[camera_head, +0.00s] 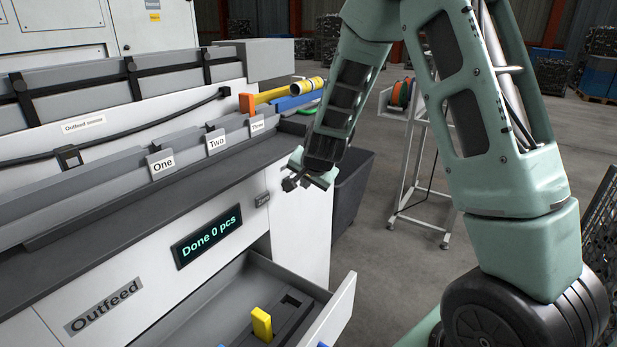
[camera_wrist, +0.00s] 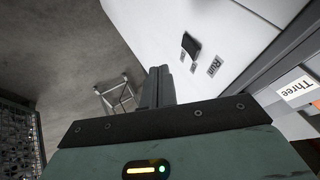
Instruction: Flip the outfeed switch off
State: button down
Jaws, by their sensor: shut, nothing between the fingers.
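The outfeed cabinet (camera_head: 300,215) has a white front with a small dark plate (camera_head: 262,200) near its top edge, its lettering too small to read surely. In the wrist view a small black block, possibly the switch (camera_wrist: 190,45), stands out from the white panel beside small grey labels (camera_wrist: 214,66). Its on or off position cannot be told. My gripper (camera_head: 289,184) is shut and empty, in front of the cabinet's right end, just right of and above the dark plate. In the wrist view my fingertips (camera_wrist: 160,72) are left of the black block, apparently apart from it.
An open drawer (camera_head: 342,308) with a yellow piece (camera_head: 262,325) juts out below the "Done 0 pcs" display (camera_head: 207,236). Channels labelled One, Two and Three (camera_head: 257,124) run above the worktop. A dark bin (camera_head: 350,185) and a wheeled rack (camera_head: 412,170) stand behind my arm.

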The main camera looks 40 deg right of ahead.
jog(key=shift+w+a+f+p, duration=0.15)
jog(key=shift+w+f+p, duration=0.2)
jog(key=shift+w, duration=0.55)
jog(key=shift+w+a+f+p, duration=0.15)
jog(key=shift+w+p, duration=0.3)
jog(key=shift+w, duration=0.45)
jog(key=shift+w+a+f+p, duration=0.1)
jog(key=shift+w+f+p, duration=0.25)
jog(key=shift+w, duration=0.55)
jog(key=shift+r, duration=0.1)
jog(key=shift+w+a+r, duration=0.1)
jog(key=shift+w+a, duration=0.05)
jog(key=shift+w, duration=0.15)
jog(key=shift+p, duration=0.3)
jog(key=shift+r+p, duration=0.6)
jog(key=shift+r, duration=0.2)
